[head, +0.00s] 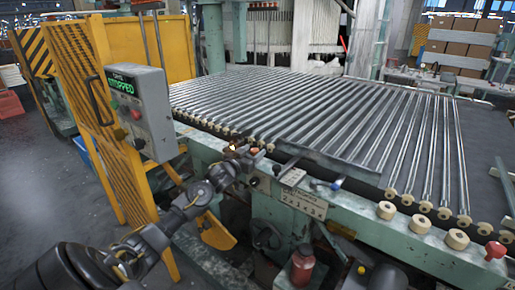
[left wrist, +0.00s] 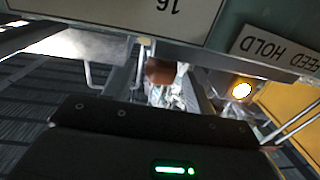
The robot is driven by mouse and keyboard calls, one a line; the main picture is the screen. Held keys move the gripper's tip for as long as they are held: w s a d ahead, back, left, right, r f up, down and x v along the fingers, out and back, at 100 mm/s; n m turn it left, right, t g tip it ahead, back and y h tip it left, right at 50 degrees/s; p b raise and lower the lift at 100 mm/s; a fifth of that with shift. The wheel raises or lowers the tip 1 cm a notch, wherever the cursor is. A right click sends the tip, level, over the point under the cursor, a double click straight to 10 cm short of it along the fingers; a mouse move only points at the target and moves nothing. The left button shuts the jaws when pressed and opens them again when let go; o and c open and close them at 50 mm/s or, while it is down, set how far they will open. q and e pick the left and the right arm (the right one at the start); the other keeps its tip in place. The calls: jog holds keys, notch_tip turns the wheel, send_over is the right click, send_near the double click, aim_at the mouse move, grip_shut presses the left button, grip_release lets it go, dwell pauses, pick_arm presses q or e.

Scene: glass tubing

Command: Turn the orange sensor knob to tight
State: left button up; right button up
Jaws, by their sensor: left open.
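My left gripper (head: 246,160) is open at the front edge of the roller machine, at the end of my arm from the lower left. A small orange glint (head: 233,148) shows beside it; I cannot tell whether it is the sensor knob. In the left wrist view, the dark gripper body (left wrist: 160,140) with a green light fills the lower part. Beyond it are a reddish-brown piece (left wrist: 160,71) and a glowing yellow-orange round light (left wrist: 241,90). I cannot tell which, if either, is the knob. No contact is visible. My right gripper is not in view.
A grey control box (head: 142,112) reading STOPPED stands left of the arm, before a yellow guard (head: 98,120). Glass tubes (head: 300,115) cover the machine bed. A red bottle (head: 302,267) stands low in front. A FEED HOLD plate (left wrist: 275,50) shows upside down in the wrist view.

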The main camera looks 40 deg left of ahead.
aim_at(257, 149)
pick_arm(q)
jog(key=shift+w+a, duration=0.2)
jog(key=shift+w, duration=1.45)
